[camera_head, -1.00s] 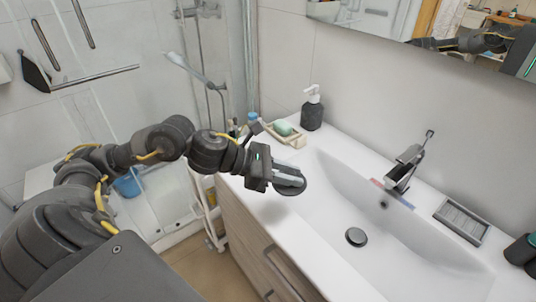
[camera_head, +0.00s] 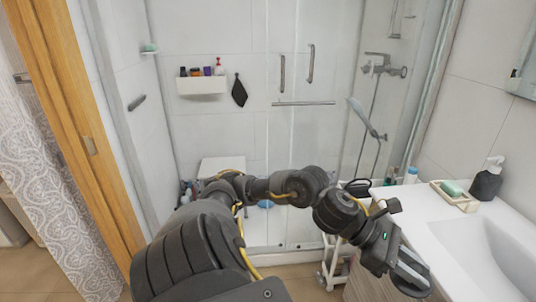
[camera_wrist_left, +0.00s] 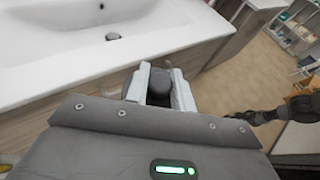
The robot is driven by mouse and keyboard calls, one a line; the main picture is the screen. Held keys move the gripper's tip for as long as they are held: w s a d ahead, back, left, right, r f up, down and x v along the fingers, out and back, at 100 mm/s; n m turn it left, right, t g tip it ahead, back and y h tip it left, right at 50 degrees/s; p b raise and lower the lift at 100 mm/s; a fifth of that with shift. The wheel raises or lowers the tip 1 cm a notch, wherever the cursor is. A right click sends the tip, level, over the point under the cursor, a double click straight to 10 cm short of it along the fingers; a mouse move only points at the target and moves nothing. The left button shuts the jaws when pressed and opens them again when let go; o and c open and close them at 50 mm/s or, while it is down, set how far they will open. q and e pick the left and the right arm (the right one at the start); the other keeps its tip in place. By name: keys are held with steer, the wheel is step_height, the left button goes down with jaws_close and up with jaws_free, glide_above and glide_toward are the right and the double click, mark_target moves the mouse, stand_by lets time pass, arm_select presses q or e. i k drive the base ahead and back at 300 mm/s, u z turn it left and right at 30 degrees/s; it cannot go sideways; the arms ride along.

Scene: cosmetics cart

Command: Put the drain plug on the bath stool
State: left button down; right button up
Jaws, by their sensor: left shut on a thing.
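My left gripper (camera_head: 410,272) is at the lower right of the head view, beside the washbasin counter's near edge. It is shut on the drain plug (camera_head: 408,288), a dark round disc partly hidden by the fingers. In the left wrist view the plug (camera_wrist_left: 160,88) shows as a dark piece between the two pale fingers (camera_wrist_left: 160,92). The bath stool (camera_head: 222,164) is white and stands in the shower area, behind my left arm, which hides part of it. My right gripper does not show in the head view.
Glass shower doors (camera_head: 297,150) with handles stand around the stool area. The white washbasin (camera_head: 490,250) is at right, with a soap dish (camera_head: 455,197) and a dark dispenser (camera_head: 487,182) on its counter. A white rack (camera_head: 333,265) stands beside the cabinet. A patterned curtain (camera_head: 45,180) hangs at left.

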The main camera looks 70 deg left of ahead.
mark_target(222, 170)
steer(key=k, duration=0.45)
steer(key=u, duration=1)
steer(key=i, duration=0.85)
steer(key=u, duration=1.15)
steer(key=i, duration=2)
steer(key=z, duration=0.35)
